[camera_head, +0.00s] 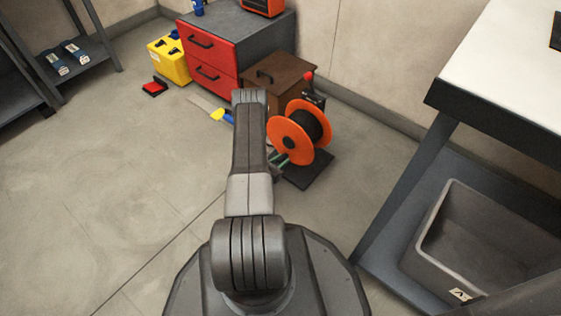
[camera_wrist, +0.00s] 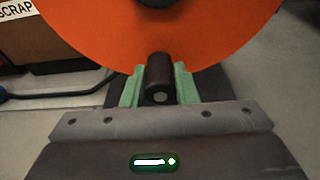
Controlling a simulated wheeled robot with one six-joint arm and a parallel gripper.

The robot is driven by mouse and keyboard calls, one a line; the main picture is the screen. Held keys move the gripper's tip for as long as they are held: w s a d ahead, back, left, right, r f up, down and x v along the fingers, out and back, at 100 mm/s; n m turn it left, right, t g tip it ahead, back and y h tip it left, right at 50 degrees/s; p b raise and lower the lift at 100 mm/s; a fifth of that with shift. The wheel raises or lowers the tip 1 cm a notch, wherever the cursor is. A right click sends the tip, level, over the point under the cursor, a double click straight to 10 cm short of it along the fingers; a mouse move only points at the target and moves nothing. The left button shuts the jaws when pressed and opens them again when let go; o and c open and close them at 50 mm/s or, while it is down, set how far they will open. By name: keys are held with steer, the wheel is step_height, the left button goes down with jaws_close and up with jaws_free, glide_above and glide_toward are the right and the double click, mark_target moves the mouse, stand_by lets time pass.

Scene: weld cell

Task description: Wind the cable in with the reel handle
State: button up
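The cable reel (camera_head: 290,142) has orange side discs and a black middle. It stands on a dark base plate (camera_head: 310,177) on the floor. In the wrist view its orange disc (camera_wrist: 160,35) fills the top. A dark cylindrical reel handle (camera_wrist: 159,78) sticks out from the disc toward the camera, low on it. My gripper (camera_wrist: 159,82) has green fingers, one on each side of the handle and close against it; it appears shut on it. In the head view my arm partly hides the gripper (camera_head: 279,160), and the handle cannot be made out. The cable's free end is not clearly visible.
A brown scrap box (camera_head: 277,72) stands right behind the reel, beside a grey and red drawer cabinet (camera_head: 215,50). A yellow box (camera_head: 168,62) is at the back left. A workbench (camera_head: 490,70) with a grey bin (camera_head: 440,245) is at right.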

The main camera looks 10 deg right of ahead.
steer(key=shift+s, duration=0.15)
stand_by(0.4)
steer(key=shift+s+d+r, duration=0.25)
steer(key=shift+s+d, duration=0.8)
steer(key=shift+s, duration=0.2)
steer(key=shift+s+d+r+p, duration=0.85)
steer(key=shift+s+d+r, duration=0.1)
steer(key=shift+s, duration=0.2)
steer(key=shift+s+d+r+p, duration=0.3)
steer(key=shift+s+r+p, duration=0.15)
steer(key=shift+r, duration=0.3)
steer(key=shift+s+d+r+p, duration=0.3)
steer(key=shift+s+r+p, duration=0.1)
steer(key=shift+r, duration=0.35)
steer(key=shift+w, duration=0.1)
